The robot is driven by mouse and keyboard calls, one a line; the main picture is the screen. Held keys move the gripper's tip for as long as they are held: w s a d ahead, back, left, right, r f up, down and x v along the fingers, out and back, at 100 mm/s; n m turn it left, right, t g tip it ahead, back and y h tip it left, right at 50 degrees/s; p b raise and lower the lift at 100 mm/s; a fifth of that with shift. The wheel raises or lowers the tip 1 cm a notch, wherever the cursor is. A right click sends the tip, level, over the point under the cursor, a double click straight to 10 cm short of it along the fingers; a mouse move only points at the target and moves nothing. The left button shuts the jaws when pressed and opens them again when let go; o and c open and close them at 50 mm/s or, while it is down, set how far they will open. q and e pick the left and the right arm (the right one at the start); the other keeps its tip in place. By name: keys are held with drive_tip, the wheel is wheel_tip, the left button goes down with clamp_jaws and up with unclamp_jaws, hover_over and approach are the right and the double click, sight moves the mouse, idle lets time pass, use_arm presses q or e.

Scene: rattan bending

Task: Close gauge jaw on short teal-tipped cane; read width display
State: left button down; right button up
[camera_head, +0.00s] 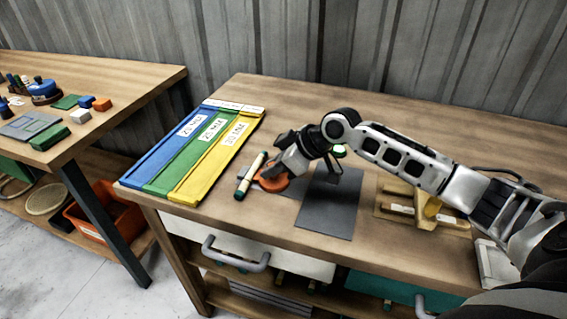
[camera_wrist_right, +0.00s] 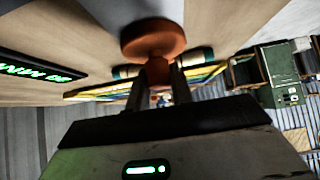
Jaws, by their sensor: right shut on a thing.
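The short cane (camera_head: 250,175) has a teal tip and lies on the bench just left of the orange gauge jaw (camera_head: 273,183). My right gripper (camera_head: 279,172) is shut on the orange jaw and partly covers it. In the right wrist view the jaw's round orange part (camera_wrist_right: 152,42) stands at my fingertips (camera_wrist_right: 158,75), with the cane (camera_wrist_right: 194,58) behind it. I cannot tell whether jaw and cane touch. The width display (camera_wrist_right: 42,68) is lit green, upside down and cut off; it shows "MM" and digits I cannot read surely. My left gripper is not in view.
Blue, green and yellow labelled trays (camera_head: 157,173) lie left of the cane. A dark grey mat (camera_head: 328,205) lies right of the jaw, and a wooden rack (camera_head: 400,206) stands farther right. Another table (camera_head: 130,85) stands at left, across a gap.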

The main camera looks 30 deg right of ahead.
drive_tip(key=shift+a+r, duration=0.1)
drive_tip(key=shift+r, duration=0.05)
drive_tip(key=o, duration=0.8)
drive_tip(key=shift+w, duration=0.15)
drive_tip(key=b+v, duration=0.2)
drive_tip(key=v, duration=1.3)
drive_tip(key=shift+s+r, duration=0.2)
drive_tip(key=shift+s, duration=0.15)
